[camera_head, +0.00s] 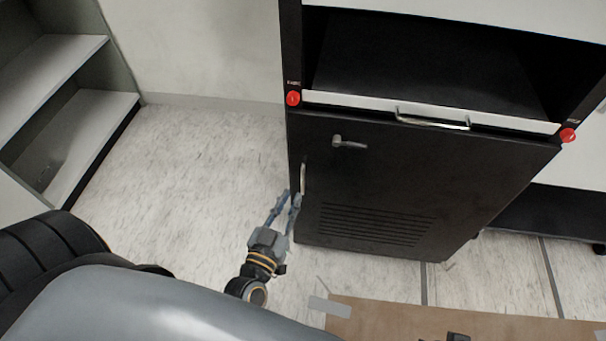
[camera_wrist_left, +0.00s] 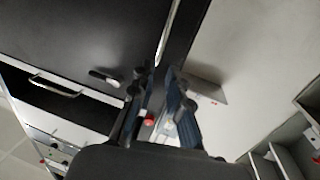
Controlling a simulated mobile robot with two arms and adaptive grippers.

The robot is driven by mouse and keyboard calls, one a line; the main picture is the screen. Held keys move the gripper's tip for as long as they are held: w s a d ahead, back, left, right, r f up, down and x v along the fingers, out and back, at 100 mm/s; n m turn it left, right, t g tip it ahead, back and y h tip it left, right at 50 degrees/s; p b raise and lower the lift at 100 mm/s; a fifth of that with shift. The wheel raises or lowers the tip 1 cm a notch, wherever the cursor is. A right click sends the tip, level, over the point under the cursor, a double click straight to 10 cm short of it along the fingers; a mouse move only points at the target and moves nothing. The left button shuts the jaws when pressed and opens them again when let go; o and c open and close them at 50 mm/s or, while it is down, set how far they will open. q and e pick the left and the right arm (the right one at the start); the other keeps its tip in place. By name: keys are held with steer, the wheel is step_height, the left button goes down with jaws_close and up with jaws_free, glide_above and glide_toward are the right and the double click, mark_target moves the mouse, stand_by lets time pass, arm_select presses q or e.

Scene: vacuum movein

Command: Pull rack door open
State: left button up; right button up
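The black rack door (camera_head: 400,185) is the lower front of the dark cabinet and looks shut. It has a vent grille and a silver upright handle (camera_head: 303,178) near its left edge. A silver lever (camera_head: 348,142) sits higher on the door. My left gripper (camera_head: 293,196) is just below the upright handle, fingers pointing up toward it. In the left wrist view the two fingers (camera_wrist_left: 163,80) stand apart, and the silver handle (camera_wrist_left: 168,32) shows just beyond their tips. I cannot tell whether a finger touches it.
Above the door are a drawer front with a silver pull (camera_head: 432,122), red buttons (camera_head: 293,98) at both sides and an open bay. A cardboard box (camera_head: 385,320) lies at the bottom right. Shelves (camera_head: 75,135) stand at the left. The floor (camera_head: 200,165) left of the cabinet is clear.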

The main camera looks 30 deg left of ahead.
mark_target(302, 175)
arm_select(q)
steer(key=w, duration=0.6)
steer(key=w+b, duration=0.1)
steer(key=w, duration=0.2)
steer(key=shift+a, duration=0.35)
arm_select(e)
steer(key=v, duration=0.3)
steer(key=shift+w+r, duration=0.1)
steer(key=shift+r, duration=0.15)
arm_select(q)
jaws_close()
